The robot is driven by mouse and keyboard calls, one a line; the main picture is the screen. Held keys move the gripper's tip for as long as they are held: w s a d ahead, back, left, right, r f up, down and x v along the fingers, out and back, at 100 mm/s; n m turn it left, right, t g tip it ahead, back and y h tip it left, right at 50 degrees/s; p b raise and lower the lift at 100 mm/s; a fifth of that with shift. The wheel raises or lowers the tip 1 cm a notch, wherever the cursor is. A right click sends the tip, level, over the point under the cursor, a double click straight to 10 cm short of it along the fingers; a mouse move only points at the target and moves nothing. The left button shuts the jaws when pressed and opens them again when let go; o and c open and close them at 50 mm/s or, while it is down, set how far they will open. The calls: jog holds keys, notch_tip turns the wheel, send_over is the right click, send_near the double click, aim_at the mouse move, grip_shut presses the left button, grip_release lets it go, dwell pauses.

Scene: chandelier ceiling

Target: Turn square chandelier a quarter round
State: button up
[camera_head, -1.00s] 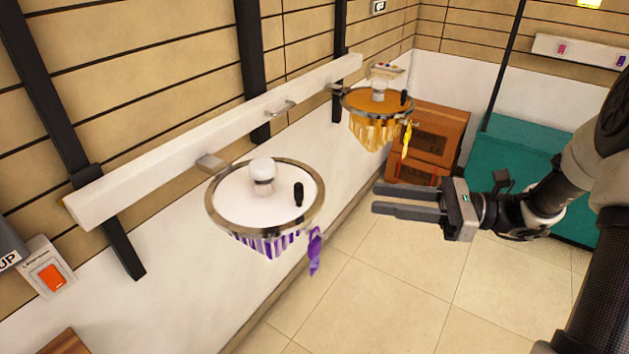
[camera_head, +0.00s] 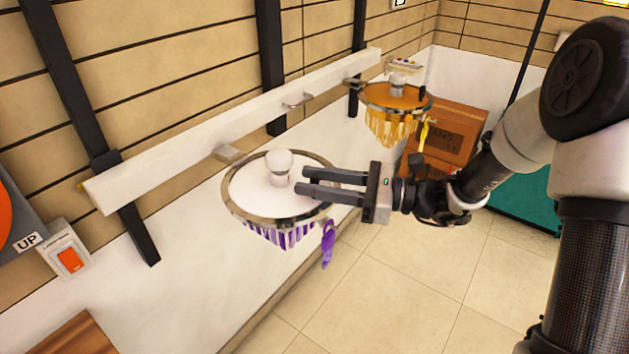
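Two chandeliers hang from a white wall rail; both look round from here, and neither shows a square outline. The nearer one (camera_head: 250,193) has a white top, a metal rim, a white bulb and purple crystals, with a purple tag on its right. The farther one (camera_head: 388,98) has an amber top, amber crystals and a yellow tag. My gripper (camera_head: 303,180) is open, its two fingers apart and pointing left over the right part of the nearer top, beside the bulb. The black peg on that top is hidden behind the fingers. Whether they touch anything I cannot tell.
The white rail (camera_head: 240,130) runs along the slatted wall behind the chandeliers, with black posts. An orange switch (camera_head: 68,260) and an UP sign (camera_head: 27,242) are at lower left. Brown boxes (camera_head: 445,130) stand behind the farther chandelier. The tiled floor (camera_head: 400,270) is clear.

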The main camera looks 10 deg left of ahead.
jog(key=shift+a, duration=0.1)
grip_shut()
